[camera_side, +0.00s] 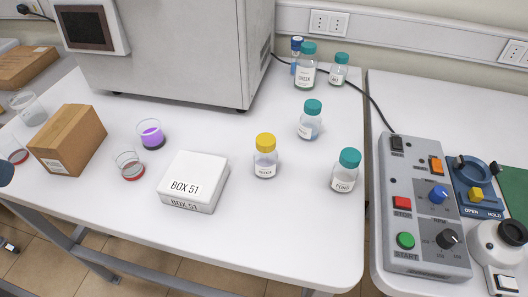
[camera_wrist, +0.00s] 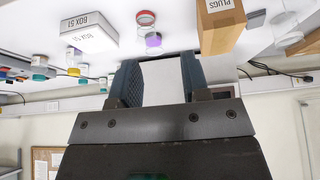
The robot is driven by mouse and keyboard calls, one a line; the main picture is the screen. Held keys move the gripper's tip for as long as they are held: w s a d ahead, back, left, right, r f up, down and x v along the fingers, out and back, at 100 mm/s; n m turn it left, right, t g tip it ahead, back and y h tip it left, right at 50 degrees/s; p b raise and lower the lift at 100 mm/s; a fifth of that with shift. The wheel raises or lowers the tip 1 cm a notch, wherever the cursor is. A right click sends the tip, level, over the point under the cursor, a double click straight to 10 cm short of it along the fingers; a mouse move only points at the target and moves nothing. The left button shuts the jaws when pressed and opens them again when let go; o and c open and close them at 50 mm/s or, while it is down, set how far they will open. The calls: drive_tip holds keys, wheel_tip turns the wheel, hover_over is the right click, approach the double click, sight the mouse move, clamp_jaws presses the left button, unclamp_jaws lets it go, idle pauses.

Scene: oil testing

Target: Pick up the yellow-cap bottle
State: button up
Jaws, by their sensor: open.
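The yellow-cap bottle (camera_side: 265,157) stands upright on the white table in the side view, a clear bottle with a white label. It is right of the white box marked BOX 51 (camera_side: 193,181). In the wrist view, which is upside down, a small bottle with a yellowish cap (camera_wrist: 70,56) shows at the left beside the white box. My gripper (camera_wrist: 160,68) is open in the wrist view, with nothing between its two dark fingers. It is apart from the bottle.
Teal-cap bottles stand to the right (camera_side: 346,171) and behind (camera_side: 311,120) the yellow-cap bottle. A cardboard box (camera_side: 68,139) and small dishes, one with purple content (camera_side: 151,134), are at the left. A grey control panel (camera_side: 424,205) is at the right.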

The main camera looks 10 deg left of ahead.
idle(0.3)
drive_tip(key=o, duration=0.8)
drive_tip(key=w+d+r+n+h, duration=0.2)
drive_tip(key=w+d+r+n, duration=0.35)
drive_tip(key=w, duration=0.35)
drive_tip(key=n+g+h, duration=0.2)
drive_tip(key=n+g, duration=0.2)
drive_tip(key=n, duration=1.2)
approach(260, 140)
drive_tip(key=shift+n, duration=0.35)
drive_tip(key=x, duration=0.6)
drive_tip(key=shift+d+f, duration=0.1)
drive_tip(key=shift+f, duration=0.2)
drive_tip(key=shift+x, duration=3.15)
